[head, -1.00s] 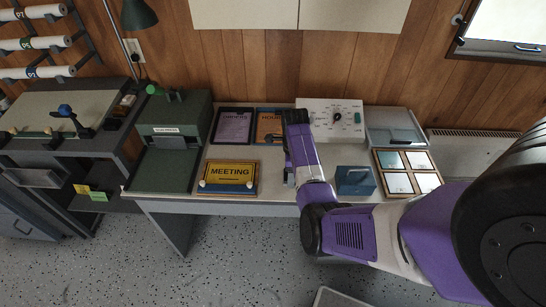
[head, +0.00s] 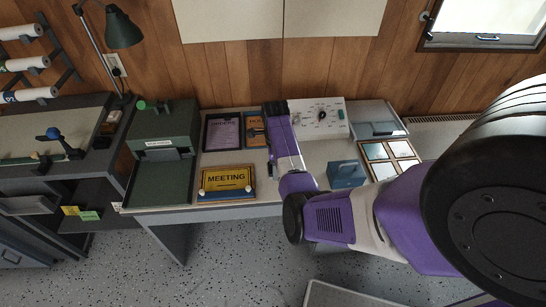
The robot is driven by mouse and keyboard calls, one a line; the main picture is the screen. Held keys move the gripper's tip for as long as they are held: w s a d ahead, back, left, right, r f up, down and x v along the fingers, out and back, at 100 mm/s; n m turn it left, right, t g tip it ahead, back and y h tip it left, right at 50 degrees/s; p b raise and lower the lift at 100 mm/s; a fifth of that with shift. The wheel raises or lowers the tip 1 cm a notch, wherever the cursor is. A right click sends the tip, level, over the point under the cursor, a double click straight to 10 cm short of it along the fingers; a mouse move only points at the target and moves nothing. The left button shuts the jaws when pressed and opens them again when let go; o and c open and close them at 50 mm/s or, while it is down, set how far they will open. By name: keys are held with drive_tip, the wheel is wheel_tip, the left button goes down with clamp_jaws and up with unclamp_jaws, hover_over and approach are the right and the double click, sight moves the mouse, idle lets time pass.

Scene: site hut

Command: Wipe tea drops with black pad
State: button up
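My gripper (head: 256,131) is small and dark at the far end of my purple arm, over the desk, beside the orange-framed sign. The arm hides most of its fingers, so I cannot tell whether it is open or holds anything. I cannot make out a black pad or tea drops on the desk (head: 312,152). Part of the desktop is hidden behind my arm.
A yellow MEETING sign (head: 227,179), a purple framed sign (head: 222,131) and an orange sign (head: 257,125) lie left of my arm. A dial panel (head: 318,118), blue-grey box (head: 346,174), framed tiles (head: 391,160) and grey case (head: 378,118) lie right. A green machine (head: 160,160) stands left.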

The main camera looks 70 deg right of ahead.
drive_tip(key=shift+w+d+r, duration=0.1)
drive_tip(key=shift+r, duration=1.5)
